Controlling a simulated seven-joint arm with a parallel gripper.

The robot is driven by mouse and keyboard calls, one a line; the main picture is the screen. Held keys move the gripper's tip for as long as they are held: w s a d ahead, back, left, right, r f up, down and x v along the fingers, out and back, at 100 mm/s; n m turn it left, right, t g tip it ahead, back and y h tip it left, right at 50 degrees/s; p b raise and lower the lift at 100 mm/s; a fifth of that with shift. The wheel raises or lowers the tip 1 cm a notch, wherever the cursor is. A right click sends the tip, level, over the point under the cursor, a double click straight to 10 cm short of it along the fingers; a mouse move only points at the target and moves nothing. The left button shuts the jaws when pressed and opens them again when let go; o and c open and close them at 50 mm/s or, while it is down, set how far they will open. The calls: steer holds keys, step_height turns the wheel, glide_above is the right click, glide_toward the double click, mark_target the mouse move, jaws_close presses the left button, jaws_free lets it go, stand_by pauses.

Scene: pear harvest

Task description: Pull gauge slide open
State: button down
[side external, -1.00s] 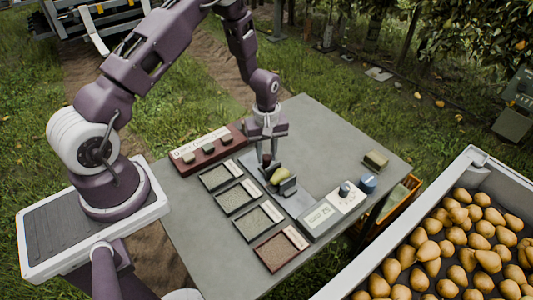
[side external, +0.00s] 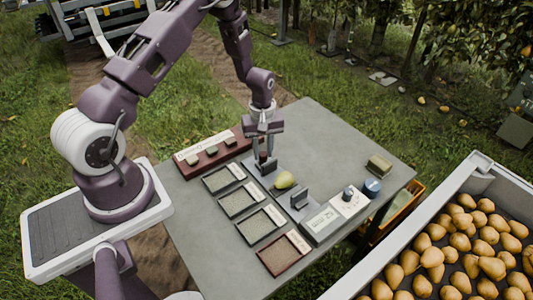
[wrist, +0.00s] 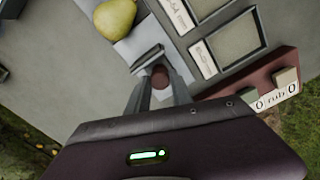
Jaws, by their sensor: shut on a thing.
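The gauge stands on the table, with a grey slide jaw (side external: 264,168) at its back left end and a fixed grey block (side external: 300,197) at the other end. My gripper (side external: 263,156) is shut on the slide's dark red knob (wrist: 160,76); my fingers partly hide the knob. The slide's upright plate (wrist: 147,58) is just beyond the fingertips in the wrist view. A yellow-green pear (side external: 284,180) lies on the gauge bed between slide and block, with a visible gap to the slide. The pear (wrist: 115,17) is cut by the top edge in the wrist view.
Several shallow trays (side external: 239,200) line the left of the gauge. A red rack with small blocks (side external: 212,150) is behind them. A scale-like box (side external: 333,215), a blue-topped knob (side external: 372,187) and a sponge-like block (side external: 379,164) are right. A pear bin (side external: 400,250) stands beside the table.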

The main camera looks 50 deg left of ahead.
steer(key=c, duration=1.1)
jaws_free()
steer(key=shift+r, duration=0.1)
step_height(320, 180, up, 8)
steer(key=shift+d+f, duration=0.1)
steer(key=shift+f, duration=0.15)
step_height(320, 180, up, 9)
steer(key=m+t, duration=0.1)
steer(key=m, duration=0.1)
glide_above(264, 153)
steer(key=d, duration=0.3)
steer(key=s+d+r+m+t, duration=0.1)
steer(key=s+d+r+m, duration=0.15)
steer(key=r, duration=0.35)
steer(key=s+d+r+m+t, duration=0.1)
steer(key=s+d+r+m, duration=0.1)
steer(key=s+r, duration=0.3)
steer(key=s+d+r+m+t, duration=0.1)
steer(key=s+r+m, duration=0.1)
steer(key=s, duration=0.3)
steer(key=s+d+r+m, duration=0.2)
steer(key=s+r, duration=0.1)
steer(key=s, duration=0.3)
steer(key=s+d+r+m+t, duration=0.1)
steer(key=s+d+r+m, duration=0.1)
steer(key=s, duration=0.3)
steer(key=shift+s+d+r+m+t, duration=0.1)
steer(key=shift+s+r+m+t, duration=0.1)
steer(key=shift+s+m+t, duration=0.25)
